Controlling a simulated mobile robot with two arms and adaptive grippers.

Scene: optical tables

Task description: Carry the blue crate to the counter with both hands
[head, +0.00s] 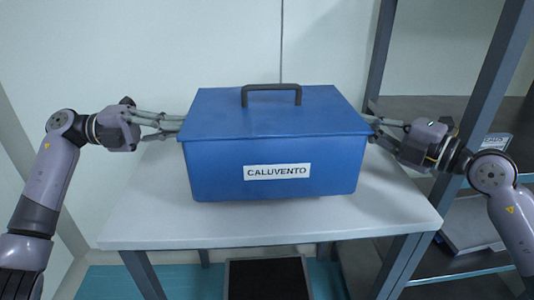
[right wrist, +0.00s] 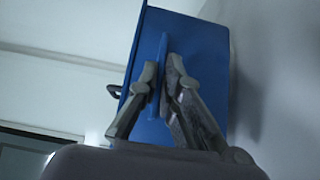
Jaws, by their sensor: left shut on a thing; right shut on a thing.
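The blue crate (head: 225,170) has a closed lid, a dark top handle (head: 271,88) and a white label reading CALUVENTO (head: 277,171). It is upright over the white table; I cannot tell whether its base touches the top. My left gripper (head: 178,126) is shut at the crate's left side, its fingertips partly hidden by the crate. My right gripper (head: 371,128) is at the right side. In the right wrist view its fingers (right wrist: 161,82) are shut on a thin blue flange standing out from the crate wall (right wrist: 200,40).
The white table (head: 150,215) has bare room around the crate. A dark metal rack (head: 480,75) with shelves stands at the right, close to my right arm. A flat boxy item (head: 470,228) sits on a lower shelf. A dark mat-like object (head: 266,278) lies below the table's front edge.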

